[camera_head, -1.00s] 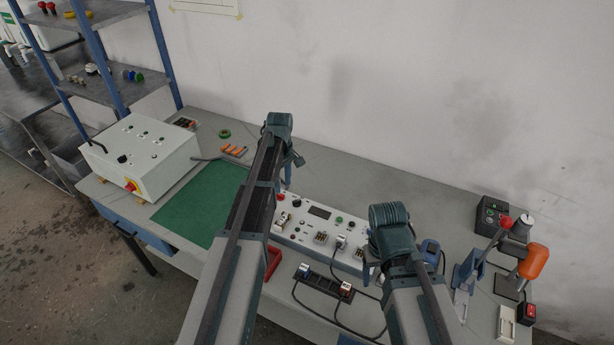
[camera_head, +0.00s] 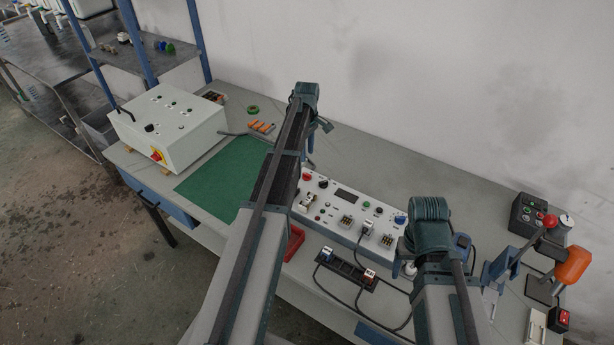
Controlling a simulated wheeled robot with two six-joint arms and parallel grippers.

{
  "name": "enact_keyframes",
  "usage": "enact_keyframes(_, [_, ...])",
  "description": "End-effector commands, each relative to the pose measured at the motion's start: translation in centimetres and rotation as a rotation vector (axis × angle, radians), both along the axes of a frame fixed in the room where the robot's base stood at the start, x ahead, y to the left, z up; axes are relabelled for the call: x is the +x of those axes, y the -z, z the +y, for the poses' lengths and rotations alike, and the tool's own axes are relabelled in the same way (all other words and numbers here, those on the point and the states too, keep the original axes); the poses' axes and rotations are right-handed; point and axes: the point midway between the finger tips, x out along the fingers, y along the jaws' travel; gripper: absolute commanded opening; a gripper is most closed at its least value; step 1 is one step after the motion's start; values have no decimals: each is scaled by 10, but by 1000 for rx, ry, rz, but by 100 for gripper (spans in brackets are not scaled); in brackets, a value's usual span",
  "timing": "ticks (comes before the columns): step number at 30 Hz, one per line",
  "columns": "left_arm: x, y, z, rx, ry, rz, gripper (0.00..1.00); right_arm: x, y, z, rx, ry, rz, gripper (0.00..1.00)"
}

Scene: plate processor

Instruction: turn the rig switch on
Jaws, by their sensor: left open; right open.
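No label readable here marks the rig switch. A white panel unit (camera_head: 345,208) with a display, knobs and sockets stands mid-bench. A white control box (camera_head: 170,128) at the left carries a red-and-yellow rotary switch (camera_head: 157,155). A small black box with a red rocker switch (camera_head: 561,318) lies at the right front; I cannot tell its on or off state. My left gripper (camera_head: 311,150) is open above the back edge of the panel unit, mostly hidden by its arm. My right gripper (camera_head: 409,262) is open at the panel unit's right end, partly hidden by its wrist.
A green mat (camera_head: 222,180) lies left of my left arm. A black power strip (camera_head: 345,268) with cables lies in front of the panel unit. A black button box (camera_head: 528,214) and an orange-handled tool (camera_head: 573,265) stand at the right. The rear bench is mostly clear.

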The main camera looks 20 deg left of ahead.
Motion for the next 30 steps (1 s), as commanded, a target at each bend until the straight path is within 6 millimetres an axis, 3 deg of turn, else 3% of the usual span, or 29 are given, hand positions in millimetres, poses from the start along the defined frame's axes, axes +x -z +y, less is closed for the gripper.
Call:
enact_keyframes(1, [0,16,0,0,0,0,46,0,16,0,0,0,0,71])
enact_keyframes(16, [0,85,0,0,1,0,46,0,85,0,0,1,0,71])
enact_keyframes(21, [0,95,0,0,1,0,46,0,95,0,0,1,0,71])
enact_keyframes(30, [0,95,0,0,1,0,46,0,94,0,0,1,0,71])
